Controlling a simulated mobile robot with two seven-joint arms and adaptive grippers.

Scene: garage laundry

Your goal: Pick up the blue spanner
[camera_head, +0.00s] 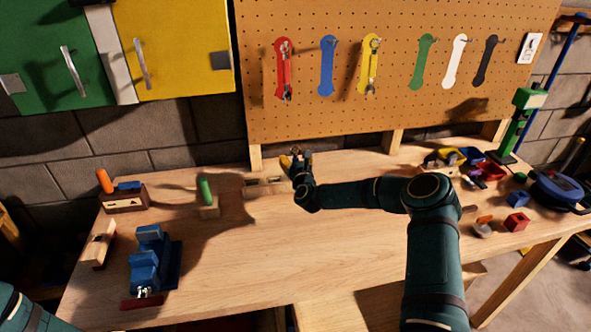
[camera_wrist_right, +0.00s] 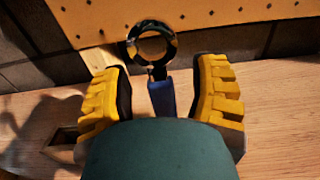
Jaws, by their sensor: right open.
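My right gripper (camera_head: 296,158) is over the back of the wooden workbench, below the pegboard. In the right wrist view its two yellow-padded fingers (camera_wrist_right: 163,97) stand open. Between them is the blue spanner (camera_wrist_right: 161,98), with a dark ring end beyond the fingertips and a blue handle. A gap shows on each side of the handle. My own gripper body hides the handle's near end. In the head view the spanner is mostly hidden by the gripper. My left gripper is out of view; only part of my left arm shows at bottom left.
The pegboard (camera_head: 400,110) has a bare blue outline (camera_head: 327,66); red and yellow outlines hold spanners. A wooden block (camera_head: 265,187) lies just left of my right gripper. A green-handled tool (camera_head: 204,190) and a blue vise (camera_head: 150,262) stand further left. The front middle bench is clear.

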